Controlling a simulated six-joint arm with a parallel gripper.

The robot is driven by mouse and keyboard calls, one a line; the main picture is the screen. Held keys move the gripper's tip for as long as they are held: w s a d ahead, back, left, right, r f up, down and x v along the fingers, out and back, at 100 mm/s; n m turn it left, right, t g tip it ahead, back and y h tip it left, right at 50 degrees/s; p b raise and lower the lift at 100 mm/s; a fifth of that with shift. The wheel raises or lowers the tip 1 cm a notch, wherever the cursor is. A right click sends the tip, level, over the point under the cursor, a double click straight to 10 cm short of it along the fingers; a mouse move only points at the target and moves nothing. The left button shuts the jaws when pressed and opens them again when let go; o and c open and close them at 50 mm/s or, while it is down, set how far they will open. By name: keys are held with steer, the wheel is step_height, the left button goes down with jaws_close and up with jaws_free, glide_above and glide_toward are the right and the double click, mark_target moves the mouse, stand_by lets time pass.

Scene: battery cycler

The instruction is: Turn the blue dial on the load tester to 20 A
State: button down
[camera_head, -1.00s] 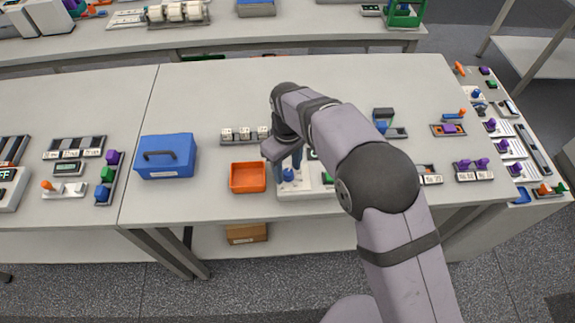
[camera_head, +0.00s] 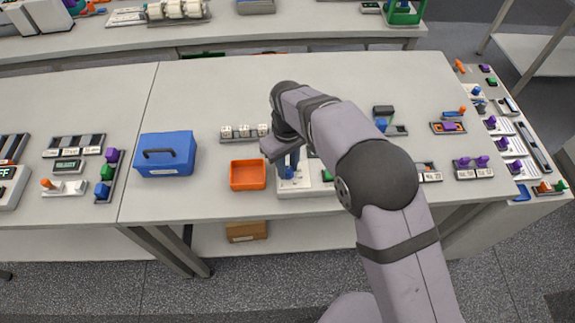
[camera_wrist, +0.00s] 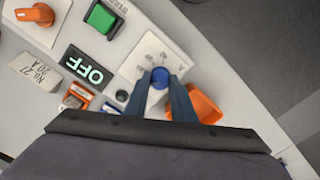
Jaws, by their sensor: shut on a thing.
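The load tester (camera_head: 315,188) is a light panel at the table's front edge, partly hidden by my arm in the head view. Its blue dial (camera_wrist: 160,76) sits on a pale plate (camera_wrist: 150,50) with small dark marks that are too small to read. My gripper (camera_wrist: 160,82) reaches down over the dial, with a blue finger on each side of it, shut on it. In the head view my gripper (camera_head: 290,170) stands at the left end of the tester and largely hides the dial. A dark display (camera_wrist: 88,74) on the tester reads OFF.
An orange tray (camera_head: 248,175) stands just left of the tester, close to my fingers in the wrist view. A green switch (camera_wrist: 103,17), an orange knob (camera_wrist: 36,15) and a label (camera_wrist: 38,72) reading "No. 27 20 A" are nearby. A blue toolbox (camera_head: 165,156) stands further left.

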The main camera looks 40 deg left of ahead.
mark_target(288, 169)
steer(key=m, duration=0.6)
steer(key=shift+w+a+r+m, duration=0.1)
steer(key=shift+m, duration=0.2)
stand_by(0.4)
steer(key=c, duration=1.5)
jaws_free()
steer(key=shift+b, duration=0.3)
steer(key=shift+r+b, duration=1.2)
steer(key=shift+r, duration=2.45)
